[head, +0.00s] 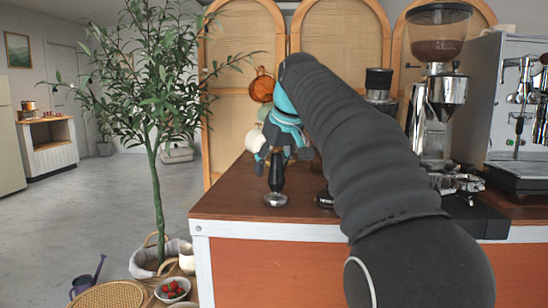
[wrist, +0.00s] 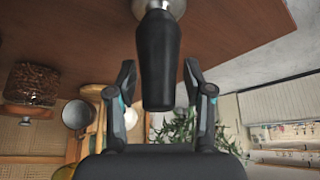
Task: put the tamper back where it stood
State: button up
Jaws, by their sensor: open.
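The tamper (head: 276,187), with a black handle and a round silver base, stands upright on the brown cart top (head: 232,202) near its front left. In the wrist view the tamper's handle (wrist: 158,60) hangs down in the upside-down picture between the two fingers. My gripper (head: 279,156) is open at the top of the handle. In the wrist view a gap shows on each side between the fingers of my gripper (wrist: 160,82) and the handle.
A grinder (head: 438,100) and a silver espresso machine (head: 515,120) stand on the right. A portafilter (head: 458,183) is at the grinder's foot. A pale jug (head: 255,138) is behind my gripper. A potted tree (head: 155,150) stands left of the cart. The cart top's front left corner is clear.

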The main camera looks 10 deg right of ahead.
jog(key=v, duration=1.2)
jog(key=shift+p, duration=0.45)
jog(key=s+f+m, duration=0.1)
jog(key=s+f, duration=0.8)
jog(key=f, duration=0.3)
jog(key=s+f+m+h, duration=0.1)
jog(key=s+f, duration=0.8)
jog(key=f, duration=0.3)
jog(key=s+a+f+m, duration=0.1)
jog(key=s+f, duration=0.7)
jog(key=f, duration=0.5)
jog(key=shift+s+m+h, duration=0.3)
jog(key=shift+s, duration=0.1)
